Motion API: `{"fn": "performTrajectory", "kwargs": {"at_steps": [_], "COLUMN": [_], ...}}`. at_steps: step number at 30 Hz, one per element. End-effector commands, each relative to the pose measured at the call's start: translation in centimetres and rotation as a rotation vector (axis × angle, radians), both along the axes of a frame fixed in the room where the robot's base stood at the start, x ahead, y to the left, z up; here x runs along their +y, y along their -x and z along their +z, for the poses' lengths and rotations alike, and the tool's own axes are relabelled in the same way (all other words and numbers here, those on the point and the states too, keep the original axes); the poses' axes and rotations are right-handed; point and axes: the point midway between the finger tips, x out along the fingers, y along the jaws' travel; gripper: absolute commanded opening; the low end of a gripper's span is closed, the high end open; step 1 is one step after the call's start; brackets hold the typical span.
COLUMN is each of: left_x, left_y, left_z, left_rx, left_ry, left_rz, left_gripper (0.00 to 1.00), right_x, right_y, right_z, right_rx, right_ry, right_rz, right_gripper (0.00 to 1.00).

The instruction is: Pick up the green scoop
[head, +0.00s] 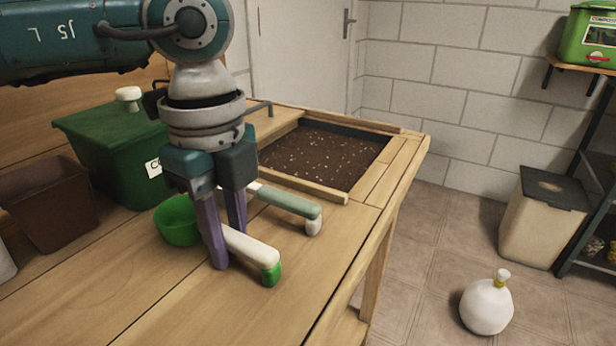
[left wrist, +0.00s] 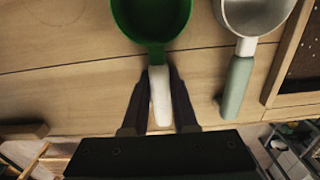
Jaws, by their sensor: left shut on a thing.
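The green scoop (head: 178,221) has a green bowl and a white handle with a green end. Its bowl points left in the head view, and it also shows at the top of the left wrist view (left wrist: 152,22). My left gripper (head: 229,243) points down and is shut on the white handle, one finger on each side, as the left wrist view (left wrist: 160,82) also shows. The scoop is at or very near the tabletop; I cannot tell if it touches. My right gripper is not in view.
A second scoop with a sage-green handle (head: 287,201) and pale bowl (left wrist: 254,14) lies close beside it. A dark green bin (head: 105,150) and brown pot (head: 48,205) stand to the left. A soil bed (head: 325,155) is behind. The front of the wooden table (head: 200,310) is clear.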

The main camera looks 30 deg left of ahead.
Motion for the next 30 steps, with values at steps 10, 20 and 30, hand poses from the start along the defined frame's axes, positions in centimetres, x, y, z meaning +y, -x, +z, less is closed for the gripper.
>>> {"fn": "performTrajectory", "kwargs": {"at_steps": [10, 20, 30], "left_x": [0.0, 0.0, 0.0], "left_y": [-0.1, -0.2, -0.1], "left_z": [1.7, 10.3, 18.5], "left_rx": [-0.002, -0.008, -0.003], "left_ry": [0.001, 0.002, -0.001], "left_rz": [0.0, -0.001, 0.001], "left_gripper": [0.0, 0.0, 0.0], "right_x": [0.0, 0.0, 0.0], "right_y": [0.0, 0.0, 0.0], "right_z": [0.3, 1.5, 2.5], "right_rx": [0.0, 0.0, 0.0], "right_ry": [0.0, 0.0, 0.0], "right_rz": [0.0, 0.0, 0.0], "right_gripper": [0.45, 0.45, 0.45]}}
